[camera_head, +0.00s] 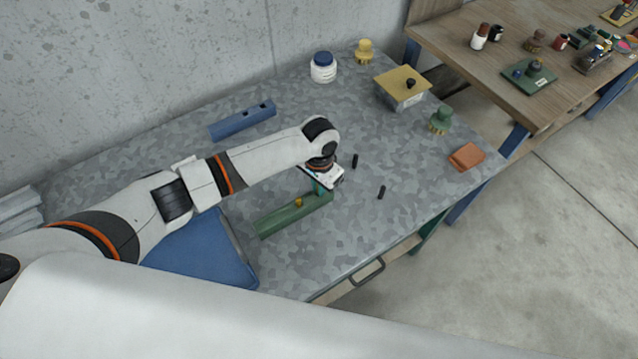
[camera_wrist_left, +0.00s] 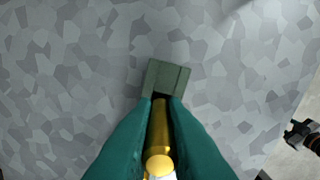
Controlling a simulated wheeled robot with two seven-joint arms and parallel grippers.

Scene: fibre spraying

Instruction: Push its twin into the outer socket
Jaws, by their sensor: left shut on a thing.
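A green bar (camera_head: 285,217) lies on the grey mottled table. A brass pin (camera_head: 298,202) stands up from its middle. My left gripper (camera_head: 321,190) points down at the bar's far right end, with the arm link above it. In the left wrist view its teal fingers (camera_wrist_left: 160,108) are shut on a second brass pin (camera_wrist_left: 158,140). The end of the green bar (camera_wrist_left: 166,78) shows just past the fingertips. The pin's lower tip and the socket are hidden by the fingers, so I cannot tell how deep it sits. My right gripper is not in view.
A blue bar (camera_head: 243,121) with dark holes lies behind. Two black pegs (camera_head: 354,160) (camera_head: 381,192) lie right of the gripper. A lidded box (camera_head: 402,90), a jar (camera_head: 323,68) and an orange block (camera_head: 466,157) stand farther off.

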